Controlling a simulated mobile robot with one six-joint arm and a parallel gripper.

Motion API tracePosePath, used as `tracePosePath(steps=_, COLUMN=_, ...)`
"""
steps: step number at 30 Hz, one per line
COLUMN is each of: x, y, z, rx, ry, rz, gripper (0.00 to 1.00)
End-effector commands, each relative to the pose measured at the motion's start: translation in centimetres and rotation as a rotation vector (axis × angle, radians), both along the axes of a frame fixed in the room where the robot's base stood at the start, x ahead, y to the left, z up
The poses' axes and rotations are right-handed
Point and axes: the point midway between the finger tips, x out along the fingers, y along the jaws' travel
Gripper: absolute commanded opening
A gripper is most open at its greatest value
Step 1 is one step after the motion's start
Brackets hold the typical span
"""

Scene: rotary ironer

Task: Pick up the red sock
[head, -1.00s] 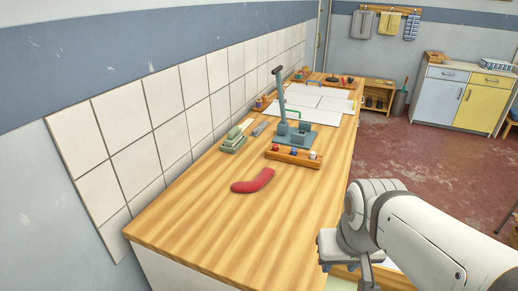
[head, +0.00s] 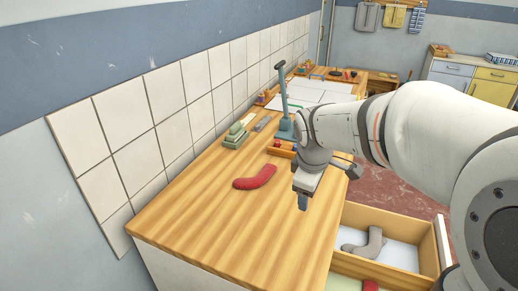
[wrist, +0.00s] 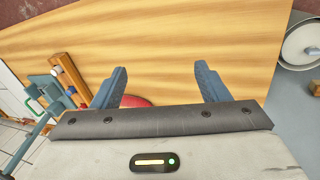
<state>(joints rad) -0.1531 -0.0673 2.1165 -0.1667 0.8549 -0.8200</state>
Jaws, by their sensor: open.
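The red sock (head: 255,178) lies bent on the wooden counter (head: 215,215), left of my gripper in the head view. My gripper (head: 303,200) is above the counter near its right edge, apart from the sock. In the wrist view my gripper (wrist: 160,85) is open, with its two blue-grey fingers spread and nothing held. A red strip of the sock (wrist: 135,100) shows beside the left finger, mostly hidden behind the gripper body.
An open drawer (head: 347,216) at the counter's right side holds a grey sock (head: 365,243). A blue lever press (head: 283,95) and a green block stack (head: 236,136) stand behind the red sock. The counter's front is clear.

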Motion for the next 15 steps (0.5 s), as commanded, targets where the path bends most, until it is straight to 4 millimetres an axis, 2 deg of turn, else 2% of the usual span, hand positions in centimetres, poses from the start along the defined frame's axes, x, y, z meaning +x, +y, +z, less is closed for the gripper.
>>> tracePosePath(steps=1, x=2.4, y=1.0, z=-0.1, rx=-0.045, ry=0.013, rz=0.133, gripper=0.68)
tracePosePath(steps=3, x=5.5, y=2.2, z=-0.5, rx=-0.111, ry=0.022, rz=0.325, gripper=0.68)
tracePosePath(steps=9, x=13.4, y=6.6, z=-2.8, rx=-0.302, ry=0.065, rz=0.867, gripper=0.68)
tracePosePath(steps=12, x=16.6, y=8.9, z=-4.4, rx=-0.390, ry=0.087, rz=1.107, gripper=0.68)
tracePosePath(steps=15, x=18.9, y=10.7, z=-5.9, rx=-0.461, ry=0.106, rz=1.298, gripper=0.68)
